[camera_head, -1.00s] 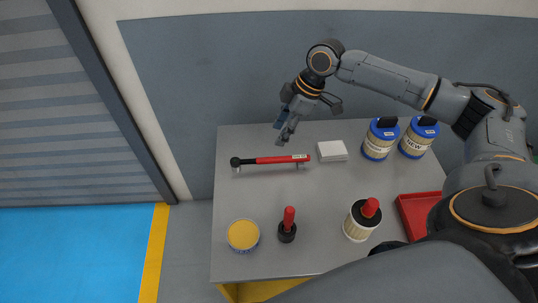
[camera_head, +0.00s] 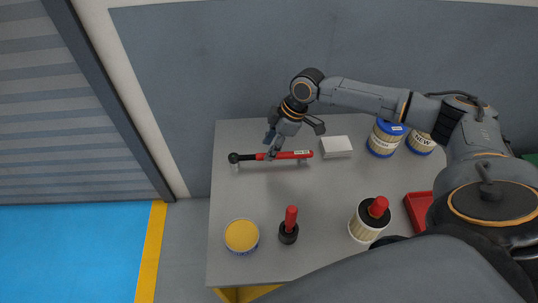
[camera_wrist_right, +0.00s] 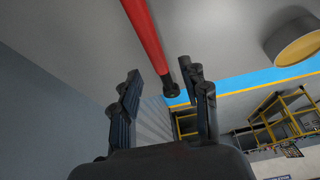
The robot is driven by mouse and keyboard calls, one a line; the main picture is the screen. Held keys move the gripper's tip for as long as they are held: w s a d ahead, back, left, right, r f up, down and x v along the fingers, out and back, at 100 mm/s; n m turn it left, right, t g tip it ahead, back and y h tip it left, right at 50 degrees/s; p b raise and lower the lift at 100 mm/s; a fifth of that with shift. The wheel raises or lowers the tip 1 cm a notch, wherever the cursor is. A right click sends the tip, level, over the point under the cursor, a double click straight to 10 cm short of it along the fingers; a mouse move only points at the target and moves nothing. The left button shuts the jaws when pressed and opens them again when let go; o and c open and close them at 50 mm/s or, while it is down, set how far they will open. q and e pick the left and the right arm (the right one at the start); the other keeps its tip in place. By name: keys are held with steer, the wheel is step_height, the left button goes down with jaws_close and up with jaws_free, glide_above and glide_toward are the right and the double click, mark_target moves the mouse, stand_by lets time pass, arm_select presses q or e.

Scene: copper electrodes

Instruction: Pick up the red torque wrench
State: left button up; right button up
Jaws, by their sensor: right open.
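The red torque wrench (camera_head: 292,155) lies near the back of the grey table, raised on small supports, with its black head at the left. In the right wrist view the red wrench (camera_wrist_right: 146,35) runs down from the top edge to its black head between the fingertips. My right gripper (camera_head: 270,148) is open at the wrench's middle, and one finger overlaps the red handle in the head view. The gripper also shows in the wrist view (camera_wrist_right: 160,85), its fingers apart with nothing held. I cannot tell whether it touches the wrench. My left gripper is not in view.
A white box (camera_head: 336,147) lies right of the wrench. Blue-lidded jars (camera_head: 384,138) stand at the back right. A yellow-lidded tin (camera_head: 241,236), a red-handled tool (camera_head: 289,227) and a red-topped jar (camera_head: 369,219) stand in front. A red tray (camera_head: 417,210) is at the right.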

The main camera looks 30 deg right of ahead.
mark_target(264, 154)
steer(key=p+x, duration=0.1)
steer(key=x, duration=0.4)
steer(key=shift+w+f, duration=0.1)
steer(key=shift+f, duration=0.25)
steer(key=shift+c, duration=0.5)
steer(key=shift+r, duration=0.1)
jaws_close()
